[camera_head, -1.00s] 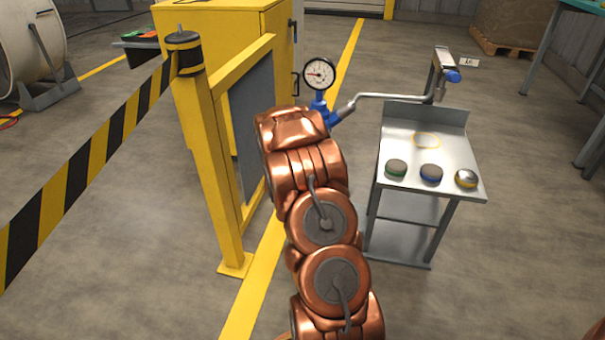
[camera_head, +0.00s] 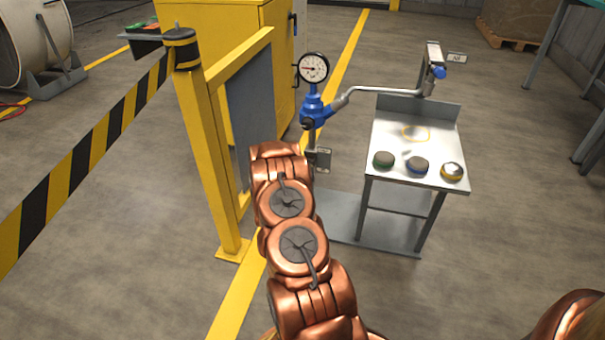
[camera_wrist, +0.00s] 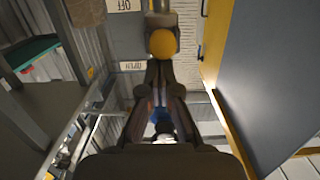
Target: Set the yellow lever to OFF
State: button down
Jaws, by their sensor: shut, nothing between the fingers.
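The yellow lever's round end (camera_wrist: 163,43) is at the top middle of the wrist view, on a grey shaft. A white OFF label (camera_wrist: 124,5) appears upside down to its upper left. A second small label (camera_wrist: 132,65) lies lower left, too small to read surely. My gripper (camera_wrist: 160,67) is shut and empty, its fingertips just below the yellow end in the picture. I cannot tell whether they touch it. In the head view my arm hides the gripper, and I cannot make out the lever.
A grey stand (camera_head: 395,180) with several round pucks is right of my arm. A blue valve body with a gauge (camera_head: 313,67) and bent pipe (camera_head: 385,90) rises behind. A yellow post (camera_head: 208,150) with a striped barrier (camera_head: 90,160) is on the left.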

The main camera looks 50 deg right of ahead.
jog(key=shift+f+p, duration=1.05)
jog(key=shift+f, duration=0.4)
jog(key=p+v, duration=0.3)
jog(key=v, duration=0.8)
jog(key=shift+a+r+p, duration=0.25)
jog(key=shift+a+p, duration=0.05)
jog(key=shift+p, duration=0.1)
jog(key=shift+s, duration=0.15)
